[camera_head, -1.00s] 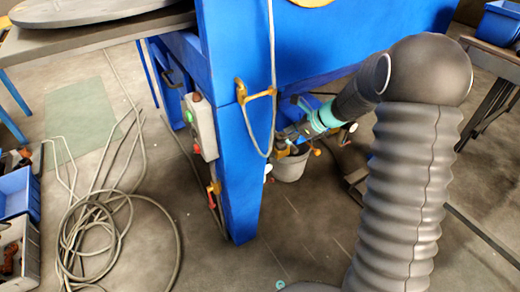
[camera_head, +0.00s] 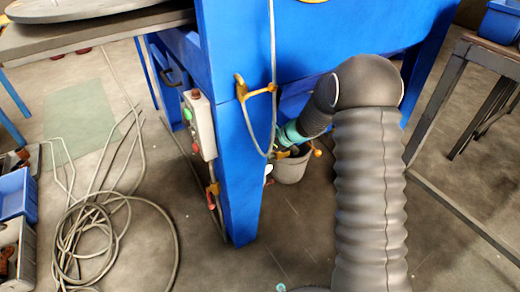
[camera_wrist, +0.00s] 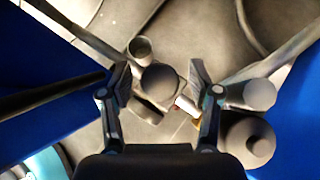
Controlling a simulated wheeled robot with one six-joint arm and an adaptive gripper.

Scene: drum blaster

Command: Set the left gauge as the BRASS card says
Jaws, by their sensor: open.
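In the wrist view my gripper (camera_wrist: 160,86) is open, one finger on each side of a dark round knob-like part (camera_wrist: 158,82). I cannot tell whether the fingers touch it, or whether it belongs to the left gauge. No gauge dial or scale can be read. No BRASS card can be made out in either view.
A grey bucket (camera_head: 291,169) stands under the machine near my wrist. A control box (camera_head: 198,125) with red and green buttons hangs on the leg, beside a yellow cable hook (camera_head: 242,88). A coiled cable (camera_head: 85,235) lies on the floor at left. Dark table legs (camera_head: 440,95) stand right.

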